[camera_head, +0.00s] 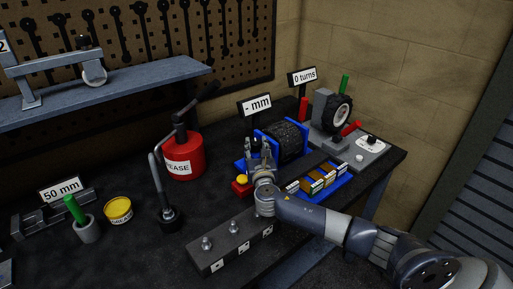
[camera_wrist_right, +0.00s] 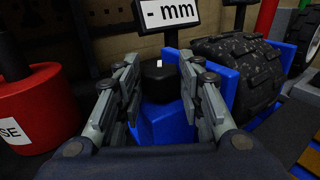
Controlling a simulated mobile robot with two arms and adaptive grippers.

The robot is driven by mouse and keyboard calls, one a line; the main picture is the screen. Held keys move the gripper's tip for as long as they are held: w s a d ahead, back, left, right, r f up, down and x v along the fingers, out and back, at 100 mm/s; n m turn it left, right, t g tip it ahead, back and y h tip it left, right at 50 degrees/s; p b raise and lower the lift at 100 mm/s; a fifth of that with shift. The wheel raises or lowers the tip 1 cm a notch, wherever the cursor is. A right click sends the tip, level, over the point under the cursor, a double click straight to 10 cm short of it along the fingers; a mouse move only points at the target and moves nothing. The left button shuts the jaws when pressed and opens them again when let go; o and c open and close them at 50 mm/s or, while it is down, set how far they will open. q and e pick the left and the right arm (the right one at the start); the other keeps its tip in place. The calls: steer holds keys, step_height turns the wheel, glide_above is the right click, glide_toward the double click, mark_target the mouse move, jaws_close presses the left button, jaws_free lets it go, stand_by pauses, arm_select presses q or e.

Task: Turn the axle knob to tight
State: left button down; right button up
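A black faceted knob (camera_wrist_right: 158,70) with a small white mark sits on a blue stand (camera_wrist_right: 160,122) in the right wrist view. It appears to be the axle knob. The stand also carries a black treaded wheel (camera_wrist_right: 238,70), which shows in the head view (camera_head: 285,140). My right gripper (camera_head: 260,146) is open, its fingers pointing at the knob from either side. I cannot tell whether they touch it. In the head view my gripper hides the knob. No tight or loose lettering is readable. My left gripper is not in view.
A "- mm" sign (camera_head: 255,106) stands behind the stand. A red grease can (camera_head: 184,158) is to the left. A blue tray of small boxes (camera_head: 320,181) and a dark block with bolts (camera_head: 230,242) lie near my arm. A grey device with a wheel (camera_head: 340,112) stands at the right.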

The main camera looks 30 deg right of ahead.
steer(key=shift+a+m+h, duration=0.1)
steer(key=shift+m+h, duration=0.2)
steer(key=shift+h, duration=0.1)
steer(key=shift+w+a+m+g+h, duration=0.1)
steer(key=shift+a+m+g+h, duration=0.05)
steer(key=shift+m+g+h, duration=0.4)
steer(key=shift+w+a+m+g+h, duration=0.1)
steer(key=shift+m+g+h, duration=0.3)
steer(key=shift+h, duration=0.25)
steer(key=shift+w+a+f+m+g+h, duration=0.1)
steer(key=shift+a+m+g+h, duration=0.05)
steer(key=shift+m+g+h, duration=0.7)
steer(key=shift+w+m+g+h+b, duration=0.1)
steer(key=shift+m+g+h+b, duration=0.3)
steer(key=shift+g+h, duration=0.25)
steer(key=m+g+h+b, duration=0.1)
steer(key=g+b, duration=0.1)
steer(key=m+g+h+b, duration=0.1)
steer(key=m+g+b, duration=0.1)
steer(key=m+g+h+b, duration=0.1)
steer(key=g+b, duration=0.1)
steer(key=b, duration=0.1)
steer(key=shift+w+a+f+m+g, duration=0.1)
steer(key=shift+w+a+m+g, duration=0.1)
steer(key=shift+w+m+g, duration=0.2)
steer(key=shift+r+m+g+b, duration=0.2)
steer(key=shift+m+g+b, duration=0.55)
steer(key=shift+b, duration=0.5)
steer(key=shift+w, duration=0.1)
steer(key=shift+r, duration=0.1)
